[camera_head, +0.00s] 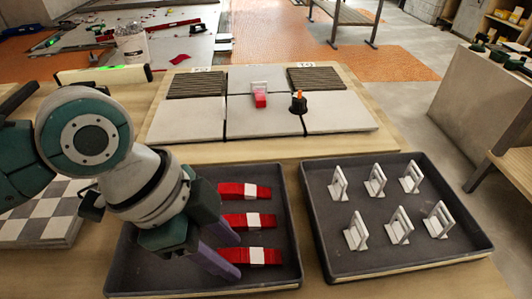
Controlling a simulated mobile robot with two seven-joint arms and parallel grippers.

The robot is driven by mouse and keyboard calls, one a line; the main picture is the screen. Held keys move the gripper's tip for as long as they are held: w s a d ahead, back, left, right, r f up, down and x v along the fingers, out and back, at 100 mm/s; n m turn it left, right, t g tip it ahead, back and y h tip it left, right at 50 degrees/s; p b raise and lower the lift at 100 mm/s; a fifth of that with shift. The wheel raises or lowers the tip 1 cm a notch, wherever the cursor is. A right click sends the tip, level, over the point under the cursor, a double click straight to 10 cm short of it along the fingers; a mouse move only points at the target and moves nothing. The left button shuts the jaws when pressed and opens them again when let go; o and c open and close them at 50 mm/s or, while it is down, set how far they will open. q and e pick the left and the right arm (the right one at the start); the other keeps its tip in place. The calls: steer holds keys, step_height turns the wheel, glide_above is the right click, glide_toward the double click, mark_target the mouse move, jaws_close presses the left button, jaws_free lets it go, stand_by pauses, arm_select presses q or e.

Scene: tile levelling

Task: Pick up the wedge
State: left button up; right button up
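Three red wedges with a white band lie in the left dark tray (290,281): the far wedge (236,190), the middle wedge (237,220) and the near wedge (265,256). My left gripper (236,257) reaches down into this tray from the left. Its two purple fingers are apart, with the left end of the near wedge seen between them; whether they touch it I cannot tell. Another red wedge (261,101) sits with a white clip (260,86) on the grey tiles (188,121). My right gripper is not in view.
The right tray (372,262) holds several white clips (356,230). A black tool with an orange tip (298,101) stands on a tile seam. A checkered board (35,222) lies at the left, behind my arm. Bare wooden table shows around the tiles.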

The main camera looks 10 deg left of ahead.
arm_select(q)
jaws_close()
steer(key=shift+r, duration=0.15)
